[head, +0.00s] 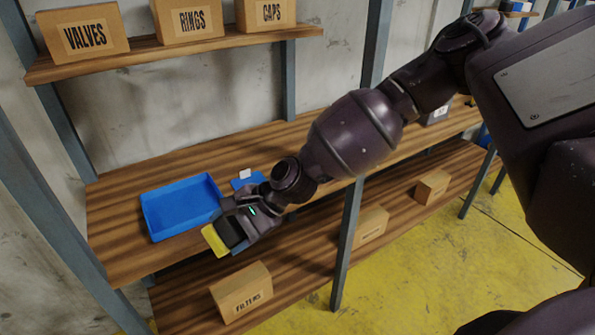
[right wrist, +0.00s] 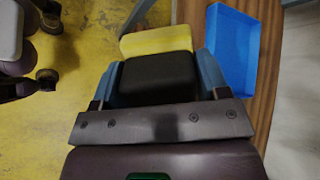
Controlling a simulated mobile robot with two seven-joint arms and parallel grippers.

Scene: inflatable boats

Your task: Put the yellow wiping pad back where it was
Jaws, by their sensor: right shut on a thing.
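The yellow wiping pad (head: 215,241) is at the tip of my right gripper (head: 234,232), just past the front edge of the middle shelf board. In the right wrist view the pad (right wrist: 157,39) sticks out beyond a black block (right wrist: 153,78), which sits between the blue fingers of the gripper (right wrist: 158,72). The gripper is shut on the pad; I cannot tell whether the black block is part of it. An open blue tray (head: 181,237) stands on the shelf left of the gripper, and it also shows in the right wrist view (right wrist: 231,97). My left gripper is not in view.
The wooden middle shelf (head: 125,262) has free board around the tray. A small blue item with a white piece (head: 247,180) lies behind my gripper. A FILTERS box (head: 241,291) stands on the shelf below. A grey post (head: 346,245) rises right of the gripper.

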